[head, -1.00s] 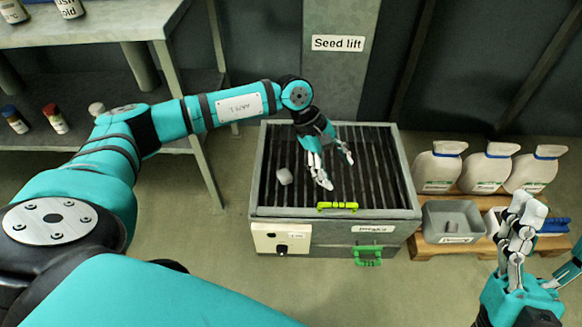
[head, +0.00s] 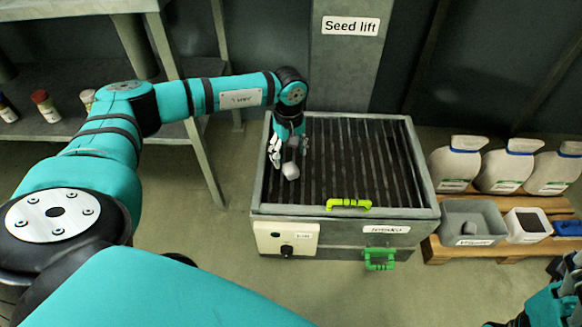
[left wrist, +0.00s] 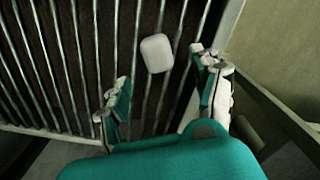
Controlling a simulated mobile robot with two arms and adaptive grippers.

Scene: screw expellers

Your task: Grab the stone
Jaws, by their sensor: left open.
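The stone (head: 291,171) is a small pale grey rounded block lying on the slatted grate (head: 365,165) of the grey metal box, left of its middle. My left gripper (head: 288,155) points down over the grate just behind the stone and looks close to it. In the left wrist view the stone (left wrist: 156,53) lies on the bars ahead of the open left fingers (left wrist: 163,90), nearer the right finger in the picture. Nothing is between the fingers. My right gripper is not clearly shown; only part of my right arm shows at the lower right.
The box has a yellow-green handle (head: 349,204) on its front rim and a green handle (head: 379,258) below. A metal shelf stands left.

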